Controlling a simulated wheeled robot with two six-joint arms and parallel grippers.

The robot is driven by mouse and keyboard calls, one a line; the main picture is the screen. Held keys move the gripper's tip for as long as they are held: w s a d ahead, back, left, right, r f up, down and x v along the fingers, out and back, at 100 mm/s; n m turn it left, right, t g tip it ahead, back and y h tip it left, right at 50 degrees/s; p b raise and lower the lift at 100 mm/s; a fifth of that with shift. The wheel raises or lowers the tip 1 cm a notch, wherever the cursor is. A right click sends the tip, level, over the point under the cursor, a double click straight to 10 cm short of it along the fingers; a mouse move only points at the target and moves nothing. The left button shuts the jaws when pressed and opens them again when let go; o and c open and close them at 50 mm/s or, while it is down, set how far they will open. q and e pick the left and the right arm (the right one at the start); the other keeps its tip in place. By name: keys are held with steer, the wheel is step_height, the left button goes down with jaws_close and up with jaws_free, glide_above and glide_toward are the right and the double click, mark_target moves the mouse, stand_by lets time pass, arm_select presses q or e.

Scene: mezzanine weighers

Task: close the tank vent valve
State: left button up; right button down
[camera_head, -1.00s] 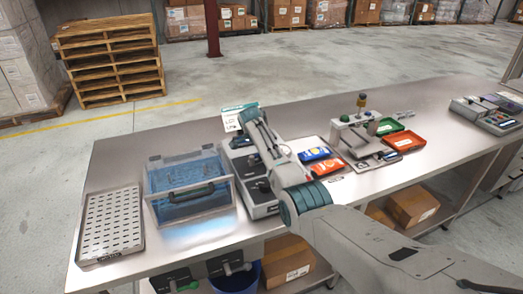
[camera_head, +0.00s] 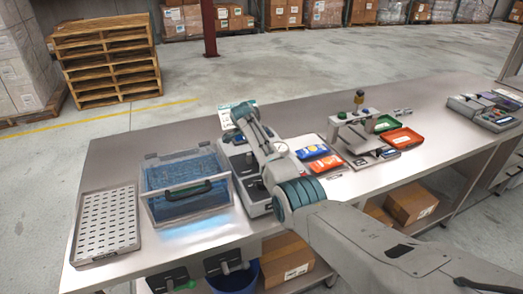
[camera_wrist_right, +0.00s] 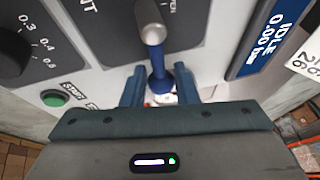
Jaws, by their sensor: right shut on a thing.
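The valve lever (camera_wrist_right: 155,55) stands out from a grey control panel in the right wrist view, with a metal rod and a blue lower part. Cut-off lettering beside it ends in "NT" and "PEN". My right gripper (camera_wrist_right: 160,88) has its two blue fingers on either side of the lever's blue part and is shut on it. In the head view the panel belongs to a grey unit (camera_head: 241,165), largely covered by my right arm. The clear lidded tank (camera_head: 187,190) with a black handle stands left of it. My left gripper is not in view.
The panel carries a green start button (camera_wrist_right: 54,98), a black knob (camera_wrist_right: 12,55) and a display (camera_wrist_right: 268,38) reading "IDLE 0.00 bar". A perforated tray (camera_head: 106,222), colored packets (camera_head: 325,164) and a small press (camera_head: 355,125) share the bench.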

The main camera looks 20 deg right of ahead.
steer(key=c, duration=1.2)
jaws_free()
steer(key=shift+r, duration=0.15)
steer(key=shift+c, duration=0.2)
steer(key=shift+o, duration=0.4)
steer(key=shift+a, duration=0.1)
steer(key=b+v, duration=0.3)
steer(key=v, duration=0.7)
steer(key=shift+s+a+r, duration=0.15)
steer(key=shift+a+r, duration=0.05)
steer(key=shift+r, duration=0.15)
